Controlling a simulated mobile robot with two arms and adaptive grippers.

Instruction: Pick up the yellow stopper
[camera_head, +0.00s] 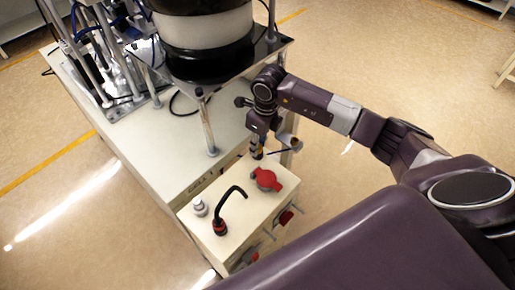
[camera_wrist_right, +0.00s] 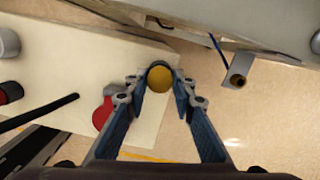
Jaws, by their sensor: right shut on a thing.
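The yellow stopper (camera_wrist_right: 160,77) shows as a round, dull yellow top at the upper middle of the right wrist view. My right gripper (camera_wrist_right: 160,88) has its two blue-padded fingers on either side of it, and the tips are shut on it. In the head view, my right gripper (camera_head: 258,143) points down at the back corner of the white control box. Only a small yellow and dark part of the stopper (camera_head: 258,152) shows below the fingers there. Whether its bottom touches the box cannot be told. My left gripper is in neither view.
On the control box (camera_head: 240,194) stand a red knob (camera_head: 266,179), a black bent lever (camera_head: 231,198) and a silver button (camera_head: 200,207). A small tube end (camera_head: 291,141) is close beside the gripper. The bowl feeder (camera_head: 205,40) stands behind. Open floor lies right.

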